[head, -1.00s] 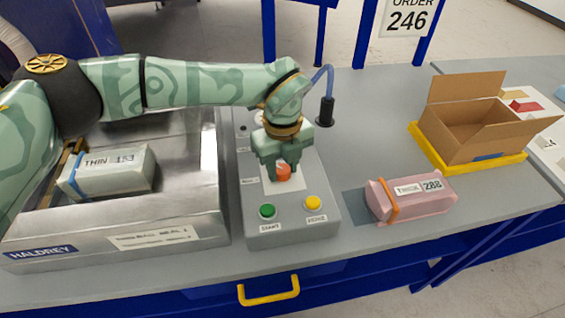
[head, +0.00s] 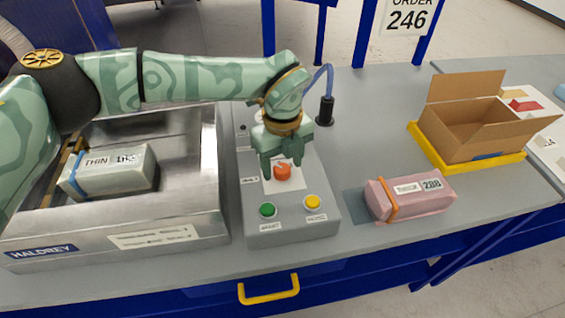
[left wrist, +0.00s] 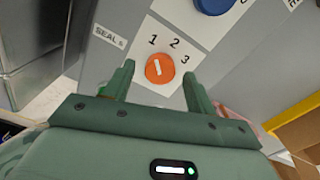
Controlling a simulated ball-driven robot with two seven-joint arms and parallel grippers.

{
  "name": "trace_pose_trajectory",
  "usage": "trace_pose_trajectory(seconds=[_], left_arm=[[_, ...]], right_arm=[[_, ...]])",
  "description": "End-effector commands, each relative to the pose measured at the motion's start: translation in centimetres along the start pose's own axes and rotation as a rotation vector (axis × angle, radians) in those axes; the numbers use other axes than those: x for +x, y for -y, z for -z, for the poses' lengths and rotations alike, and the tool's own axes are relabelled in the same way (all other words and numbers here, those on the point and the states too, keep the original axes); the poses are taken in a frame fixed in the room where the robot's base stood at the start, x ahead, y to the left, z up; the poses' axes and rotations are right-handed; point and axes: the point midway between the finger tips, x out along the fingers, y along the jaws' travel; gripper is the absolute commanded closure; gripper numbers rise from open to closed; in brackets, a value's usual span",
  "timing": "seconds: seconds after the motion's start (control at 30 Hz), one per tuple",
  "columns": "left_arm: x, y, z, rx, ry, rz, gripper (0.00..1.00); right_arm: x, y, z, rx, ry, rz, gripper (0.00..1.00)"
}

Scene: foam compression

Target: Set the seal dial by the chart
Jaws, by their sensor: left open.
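The orange seal dial (head: 283,172) sits on the grey control box (head: 290,232). In the left wrist view the dial (left wrist: 160,68) has a white pointer line, tilted toward upper left, with the numbers 1, 2, 3 printed above it on a white plate (left wrist: 150,32). My left gripper (head: 282,172) is open, with one finger on each side of the dial and no visible grip on it. In the wrist view its fingertips (left wrist: 158,72) stand at either side of the dial's lower half. The chart cannot be made out. My right gripper is not in view.
A green button (head: 267,210) and a yellow button (head: 312,202) are at the box's front. A grey THIN pack (head: 110,172) lies in the metal machine (head: 180,215) at left. A pink pack (head: 412,194) and an open carton (head: 465,135) stand at right.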

Motion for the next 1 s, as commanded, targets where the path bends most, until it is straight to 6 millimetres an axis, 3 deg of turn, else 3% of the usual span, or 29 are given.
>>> trace_pose_trajectory(seconds=[0.5,0.7,1.0], left_arm=[[-12.9,0.1,-0.1,0.0,0.004,0.004,0.44],[-15.1,0.1,0.0,0.0,0.002,0.003,0.44],[-15.4,0.0,0.0,-0.001,0.0,0.002,0.44]], right_arm=[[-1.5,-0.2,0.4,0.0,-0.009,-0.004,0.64],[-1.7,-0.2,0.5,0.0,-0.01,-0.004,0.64],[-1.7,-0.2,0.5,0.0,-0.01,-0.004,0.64]])
